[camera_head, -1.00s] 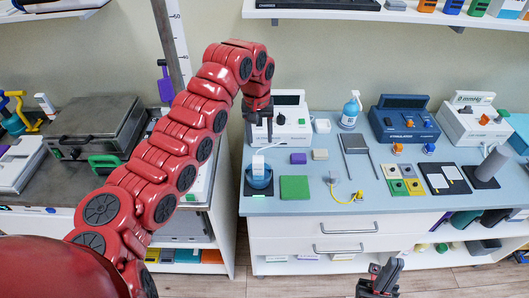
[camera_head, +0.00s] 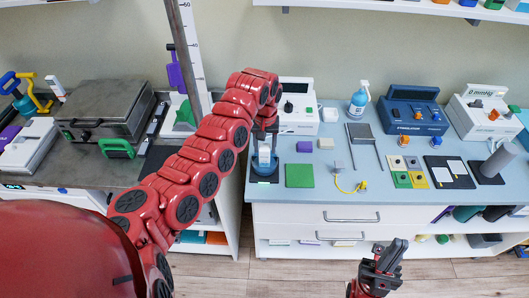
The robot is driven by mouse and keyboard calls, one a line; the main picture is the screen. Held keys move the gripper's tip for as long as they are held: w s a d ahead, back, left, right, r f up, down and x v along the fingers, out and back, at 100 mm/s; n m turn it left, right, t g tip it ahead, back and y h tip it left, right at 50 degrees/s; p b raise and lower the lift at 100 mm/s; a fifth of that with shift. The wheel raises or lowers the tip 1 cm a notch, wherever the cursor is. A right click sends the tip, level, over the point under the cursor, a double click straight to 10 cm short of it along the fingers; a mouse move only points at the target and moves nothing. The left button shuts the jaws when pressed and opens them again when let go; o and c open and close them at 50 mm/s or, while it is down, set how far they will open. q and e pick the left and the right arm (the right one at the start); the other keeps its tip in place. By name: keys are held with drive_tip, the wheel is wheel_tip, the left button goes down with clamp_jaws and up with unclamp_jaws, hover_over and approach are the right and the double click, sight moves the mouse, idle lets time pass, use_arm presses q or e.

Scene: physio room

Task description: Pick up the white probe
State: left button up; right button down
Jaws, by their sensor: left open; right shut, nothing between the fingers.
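The white probe (camera_head: 264,157) stands upright in a round blue holder (camera_head: 257,168) on a dark pad near the left end of the light-blue counter. My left gripper (camera_head: 265,148) is open and points down at the probe from above, with its dark fingers beside the probe's upper part. Whether the fingers touch it cannot be told. The gripper hides the probe's top. My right gripper (camera_head: 390,256) is shut and empty, low in front of the drawers.
A green pad (camera_head: 299,175) and a purple block (camera_head: 304,147) lie right of the holder. A white device (camera_head: 299,108) stands behind it.

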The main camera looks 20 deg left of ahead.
sight(265, 157)
use_arm(q)
drive_tip(key=shift+f, duration=0.6)
drive_tip(key=shift+w+f+p, duration=0.1)
drive_tip(key=shift+f+p, duration=0.15)
drive_tip(key=shift+p, duration=0.3)
wheel_tip(265, 157, down, 4)
drive_tip(key=shift+w+a+f+p, duration=0.1)
drive_tip(key=shift+a+p, duration=0.05)
drive_tip(key=shift+p, duration=0.85)
drive_tip(key=shift+f, duration=0.25)
clamp_jaws()
